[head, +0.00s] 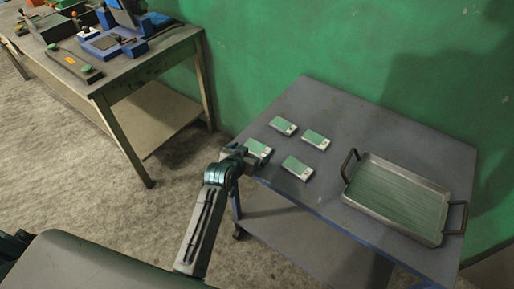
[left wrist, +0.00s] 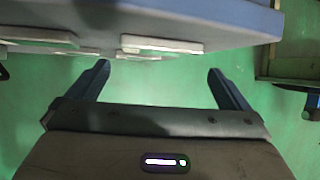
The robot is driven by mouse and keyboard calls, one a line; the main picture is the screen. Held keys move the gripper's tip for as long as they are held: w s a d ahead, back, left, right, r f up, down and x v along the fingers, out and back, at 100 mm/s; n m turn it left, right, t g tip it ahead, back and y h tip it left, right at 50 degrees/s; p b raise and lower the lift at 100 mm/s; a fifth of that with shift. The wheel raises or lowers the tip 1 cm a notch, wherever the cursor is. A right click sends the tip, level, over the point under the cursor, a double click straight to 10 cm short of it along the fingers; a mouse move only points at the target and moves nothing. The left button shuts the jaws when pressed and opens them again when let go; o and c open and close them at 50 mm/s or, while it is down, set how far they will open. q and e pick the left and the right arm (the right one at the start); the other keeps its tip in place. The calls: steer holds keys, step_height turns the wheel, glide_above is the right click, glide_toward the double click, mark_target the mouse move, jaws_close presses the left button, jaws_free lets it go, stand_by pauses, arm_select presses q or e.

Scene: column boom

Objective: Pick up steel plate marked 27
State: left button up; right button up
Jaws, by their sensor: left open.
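Several small steel plates with pale green tops and light front edges lie on the grey table: one at the back (head: 283,126), one to the right (head: 315,140), one nearest the front (head: 297,168) and one at the left (head: 258,148). Their marks are too small to read, so I cannot tell which is 27. My left gripper (head: 238,154) is at the table's left edge, beside the left plate. In the left wrist view the open jaws (left wrist: 159,67) are empty, with a plate (left wrist: 160,44) just beyond them. My right gripper is not in view.
A metal tray (head: 365,200) with two dark handles stands on the right of the table. The table's blue-grey edge (left wrist: 225,15) is close to the left jaws. A workbench (head: 150,62) with equipment stands at the left, and a green wall is behind.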

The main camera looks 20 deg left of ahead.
mark_target(257, 147)
arm_select(q)
steer(key=p+x, duration=0.1)
steer(key=x, duration=0.3)
steer(key=shift+f, duration=0.3)
steer(key=shift+c, duration=0.9)
steer(key=shift+w, duration=0.1)
steer(key=c, duration=0.9)
steer(key=shift+r, duration=0.1)
steer(key=shift+r+b, duration=0.3)
steer(key=shift+r, duration=0.4)
step_height(257, 147, up, 2)
steer(key=shift+r+b, duration=0.1)
steer(key=shift+b, duration=0.3)
steer(key=s+a+r+b, duration=0.1)
steer(key=s+a+b, duration=0.2)
steer(key=s+a, duration=0.6)
steer(key=shift+s+a, duration=0.4)
steer(key=shift+a, duration=0.15)
steer(key=shift+s+a+r, duration=0.2)
steer(key=shift+s+a, duration=0.5)
